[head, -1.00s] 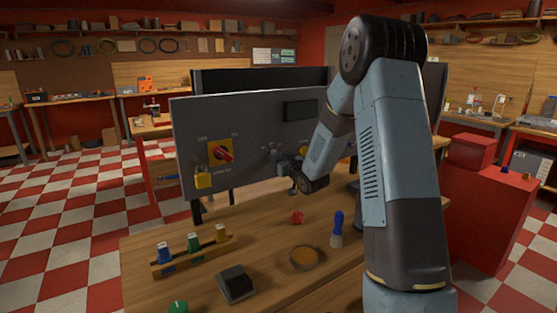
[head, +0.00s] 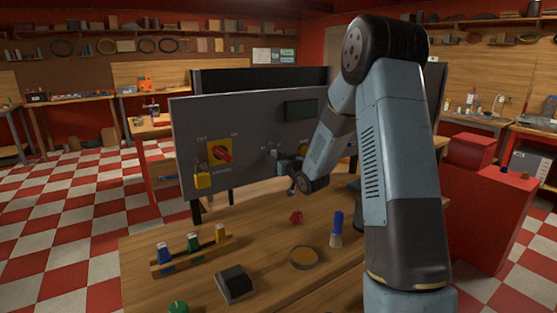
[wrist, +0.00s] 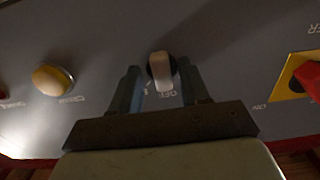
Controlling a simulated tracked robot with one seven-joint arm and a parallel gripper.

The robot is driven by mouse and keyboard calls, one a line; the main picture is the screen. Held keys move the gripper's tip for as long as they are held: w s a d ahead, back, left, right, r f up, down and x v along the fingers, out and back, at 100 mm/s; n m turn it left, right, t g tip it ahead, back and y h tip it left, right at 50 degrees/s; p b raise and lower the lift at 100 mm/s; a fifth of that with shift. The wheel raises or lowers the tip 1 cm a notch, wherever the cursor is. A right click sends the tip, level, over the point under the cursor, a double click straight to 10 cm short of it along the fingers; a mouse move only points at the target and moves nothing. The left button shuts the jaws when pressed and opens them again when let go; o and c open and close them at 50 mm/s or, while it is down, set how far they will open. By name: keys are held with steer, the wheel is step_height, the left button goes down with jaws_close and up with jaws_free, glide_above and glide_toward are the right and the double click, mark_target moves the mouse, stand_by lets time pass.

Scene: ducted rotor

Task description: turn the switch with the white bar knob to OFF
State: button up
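The switch with the white bar knob (wrist: 161,70) is on the grey panel (head: 200,125). In the wrist view its bar runs up and down the picture, its lower end towards upside-down letters that look like OFF. My gripper (wrist: 158,76) is open, one finger on each side of the knob. A small gap shows between the fingers and the bar; whether either touches is hard to tell. In the head view my gripper (head: 284,162) is at the panel and largely hides this switch.
On the panel are a red rotary switch on a yellow plate (head: 220,152), a yellow padlock (head: 203,178), a yellow button (wrist: 52,79) and a dark display (head: 300,110).

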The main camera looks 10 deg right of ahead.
steer(key=v, duration=1.3)
steer(key=shift+s, duration=0.35)
steer(key=shift+d, duration=0.1)
steer(key=s+r+m+g+h, duration=0.2)
steer(key=s+r+g+h, duration=0.3)
steer(key=s+r+h, duration=0.5)
steer(key=s+a+r+g+y, duration=0.1)
steer(key=s+a+g+y, duration=0.1)
steer(key=s, duration=1.1)
steer(key=s+a+m+g+y, duration=0.1)
steer(key=s+g, duration=0.3)
steer(key=s, duration=0.9)
steer(key=shift+a+r+m+g+y, duration=0.3)
steer(key=shift+a+r+y, duration=0.1)
steer(key=shift+a+y, duration=0.25)
steer(key=shift+d, duration=0.2)
steer(key=shift+c, duration=0.4)
